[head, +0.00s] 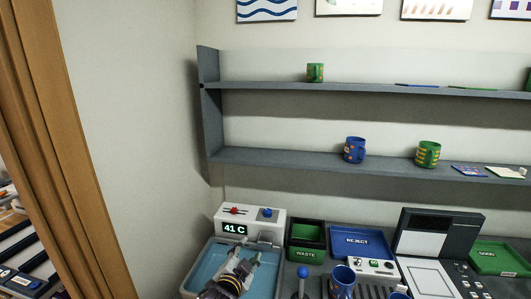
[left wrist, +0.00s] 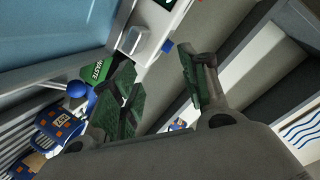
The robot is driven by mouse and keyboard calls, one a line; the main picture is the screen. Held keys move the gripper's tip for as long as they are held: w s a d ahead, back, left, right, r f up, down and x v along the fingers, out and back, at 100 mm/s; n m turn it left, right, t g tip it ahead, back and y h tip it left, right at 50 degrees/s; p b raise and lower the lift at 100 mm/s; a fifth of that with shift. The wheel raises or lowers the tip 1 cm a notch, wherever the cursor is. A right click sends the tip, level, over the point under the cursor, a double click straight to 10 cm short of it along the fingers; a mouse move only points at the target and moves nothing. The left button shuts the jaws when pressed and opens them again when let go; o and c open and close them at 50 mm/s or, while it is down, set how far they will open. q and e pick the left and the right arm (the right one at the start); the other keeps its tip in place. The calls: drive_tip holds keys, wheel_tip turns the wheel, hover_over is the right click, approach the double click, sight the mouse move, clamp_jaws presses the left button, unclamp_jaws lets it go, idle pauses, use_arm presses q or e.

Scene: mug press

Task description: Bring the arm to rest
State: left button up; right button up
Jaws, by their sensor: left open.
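My left gripper (head: 243,262) is in the lower left of the head view, over the blue water basin (head: 206,262) in front of the 41 C display unit (head: 247,226). In the left wrist view its two green-padded fingers (left wrist: 158,88) stand apart with nothing between them. My right gripper is in neither view. A blue mug (head: 343,282) stands at the bottom of the head view, to the right of my left gripper and apart from it.
A blue-knobbed lever (head: 303,272) stands right of the basin. Behind are a green WASTE bin (head: 306,235), a blue REJECT tray (head: 361,242) and a grey press-like device (head: 438,235). Mugs stand on two wall shelves (head: 280,158). A wooden post (head: 62,150) is at left.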

use_arm(q)
drive_tip(key=s+a+f+n+g+y, duration=0.1)
drive_tip(key=s+a+f+n+g, duration=0.35)
drive_tip(key=s, duration=0.45)
drive_tip(key=s+a+f+n+g+y, duration=0.1)
drive_tip(key=s+a+f+g, duration=0.2)
drive_tip(key=s+a+f, duration=0.5)
drive_tip(key=s+a+f+n+g+y, duration=0.1)
drive_tip(key=s+a+f+n+g, duration=0.25)
drive_tip(key=s, duration=0.65)
wheel_tip(320, 180, down, 37)
drive_tip(key=s+a+g+b, duration=0.1)
drive_tip(key=s+a+b, duration=0.1)
drive_tip(key=b, duration=0.3)
drive_tip(key=s+a+f+b, duration=0.2)
drive_tip(key=s+a+f, duration=0.1)
drive_tip(key=s+f, duration=0.7)
drive_tip(key=s+a+f+g+b, duration=0.1)
drive_tip(key=s+a+f+b, duration=0.1)
drive_tip(key=s+f, duration=0.9)
wheel_tip(320, 180, down, 5)
drive_tip(key=shift+s+a+m+y+b, duration=0.3)
drive_tip(key=shift+a+m+b, duration=0.1)
drive_tip(key=shift+b, duration=0.1)
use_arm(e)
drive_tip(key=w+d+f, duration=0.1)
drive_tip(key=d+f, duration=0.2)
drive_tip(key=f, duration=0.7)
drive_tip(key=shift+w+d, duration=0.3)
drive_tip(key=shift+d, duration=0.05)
